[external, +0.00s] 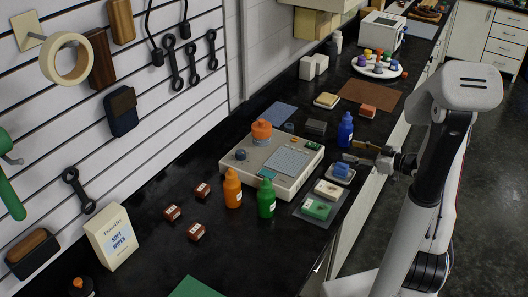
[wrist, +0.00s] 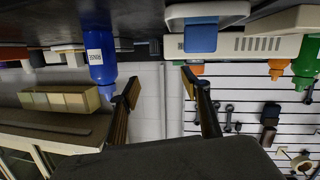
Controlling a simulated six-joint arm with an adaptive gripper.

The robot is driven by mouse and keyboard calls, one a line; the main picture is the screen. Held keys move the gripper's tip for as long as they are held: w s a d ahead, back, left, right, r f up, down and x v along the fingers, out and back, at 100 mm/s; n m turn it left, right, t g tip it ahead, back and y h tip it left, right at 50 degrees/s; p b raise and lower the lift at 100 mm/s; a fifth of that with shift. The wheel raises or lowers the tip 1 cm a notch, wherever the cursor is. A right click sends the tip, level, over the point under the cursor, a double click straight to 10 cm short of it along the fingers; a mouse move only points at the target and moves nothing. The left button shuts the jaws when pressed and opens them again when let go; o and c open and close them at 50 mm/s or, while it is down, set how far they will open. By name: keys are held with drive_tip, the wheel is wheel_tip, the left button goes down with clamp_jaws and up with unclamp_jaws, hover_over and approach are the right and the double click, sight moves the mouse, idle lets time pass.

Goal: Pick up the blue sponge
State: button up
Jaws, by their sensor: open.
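The blue sponge (external: 342,169) lies on a small white dish (external: 338,179) near the counter's front edge. In the wrist view, which is upside down, the blue sponge (wrist: 200,38) shows against the white dish (wrist: 220,10). My gripper (external: 351,151) is open and empty, just above and behind the sponge in the external view, with its fingers pointing left. In the wrist view, the fingers of my gripper (wrist: 160,84) are spread apart with nothing between them, and the sponge is off to the side of the right finger.
A blue bottle (external: 345,131) stands close behind my gripper. A grey tray (external: 335,220) with a cream block (external: 327,189) and a green block (external: 316,209) lies in front of the dish. A beige device (external: 255,170), an orange bottle (external: 232,188) and a green bottle (external: 266,199) stand to the left.

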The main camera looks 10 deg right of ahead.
sight(348, 168)
drive_tip(key=s+f+y, duration=0.1)
drive_tip(key=s+a+f+y, duration=0.1)
drive_tip(key=s, duration=0.1)
drive_tip(key=s+f+y, duration=0.2)
drive_tip(key=shift+s+a+g, duration=0.15)
drive_tip(key=shift+a+g, duration=0.1)
drive_tip(key=shift+g, duration=0.05)
drive_tip(key=shift+s+a+f, duration=0.15)
drive_tip(key=shift+f, duration=0.25)
drive_tip(key=shift+x, duration=1.25)
drive_tip(key=shift+a, duration=0.1)
drive_tip(key=shift+x, duration=2.55)
drive_tip(key=shift+r, duration=0.2)
drive_tip(key=shift+c, duration=0.3)
drive_tip(key=c, duration=1)
